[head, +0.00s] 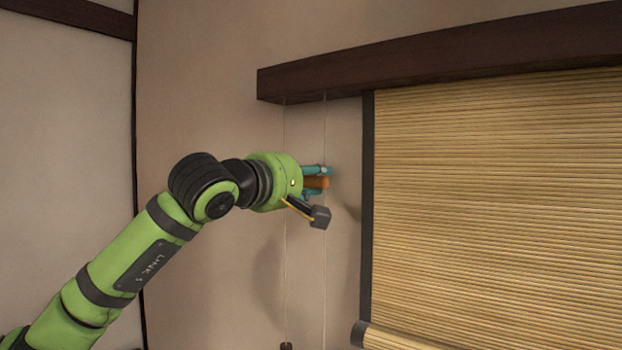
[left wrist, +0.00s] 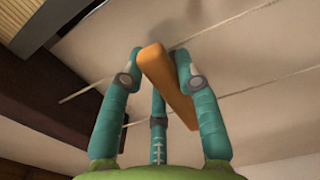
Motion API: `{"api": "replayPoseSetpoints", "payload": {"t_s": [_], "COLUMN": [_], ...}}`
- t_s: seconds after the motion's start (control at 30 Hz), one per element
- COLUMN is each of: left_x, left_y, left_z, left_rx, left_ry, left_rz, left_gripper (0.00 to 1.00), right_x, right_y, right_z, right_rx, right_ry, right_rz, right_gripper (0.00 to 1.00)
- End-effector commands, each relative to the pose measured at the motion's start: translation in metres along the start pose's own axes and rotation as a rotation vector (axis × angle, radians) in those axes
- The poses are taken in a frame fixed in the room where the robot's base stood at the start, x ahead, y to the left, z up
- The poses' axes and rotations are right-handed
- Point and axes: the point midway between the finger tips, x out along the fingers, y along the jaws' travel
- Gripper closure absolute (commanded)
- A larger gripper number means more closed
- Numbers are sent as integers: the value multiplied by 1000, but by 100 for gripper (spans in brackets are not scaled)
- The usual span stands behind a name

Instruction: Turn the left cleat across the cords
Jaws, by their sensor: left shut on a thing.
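The left cleat (head: 317,183) is an orange-brown wooden bar on the wall, just left of the blind. It also shows in the left wrist view (left wrist: 165,85), where it lies slanted between teal fingers. My left gripper (head: 318,181) is shut on the cleat; it also shows in the left wrist view (left wrist: 157,72). Two thin pale cords hang down the wall, the left cord (head: 285,270) and the right cord (head: 325,270). The gripper hides part of the cords near the cleat, so I cannot tell how the bar lies against them. My right gripper is not in view.
A bamboo blind (head: 500,200) with a dark edge hangs to the right, its rolled bottom (head: 385,338) low in the picture. A dark wooden beam (head: 440,55) runs above it. A small dark cord end (head: 286,346) hangs at the bottom. The wall below the gripper is clear.

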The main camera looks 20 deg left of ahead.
Motion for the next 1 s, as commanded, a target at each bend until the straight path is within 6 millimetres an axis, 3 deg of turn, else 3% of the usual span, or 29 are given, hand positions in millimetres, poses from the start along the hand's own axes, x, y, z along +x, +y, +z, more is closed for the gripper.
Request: {"api": "replayPoseSetpoints", "payload": {"t_s": [0.03, 0.07, 0.5, 1.0], "left_x": [0, 0, -6, -101], "left_y": [0, 0, 0, 0], "left_z": [1, 1, 0, 0], "left_rx": [5, 4, 1, 5], "left_ry": [-1, -1, 1, 1], "left_rz": [0, 0, 0, 1], "left_gripper": [56, 44, 43, 43], "right_x": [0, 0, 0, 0], "right_y": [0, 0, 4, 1], "right_z": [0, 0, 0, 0], "right_rx": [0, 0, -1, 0], "right_ry": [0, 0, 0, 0], "right_rz": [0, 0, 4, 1], "right_gripper": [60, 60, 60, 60]}}
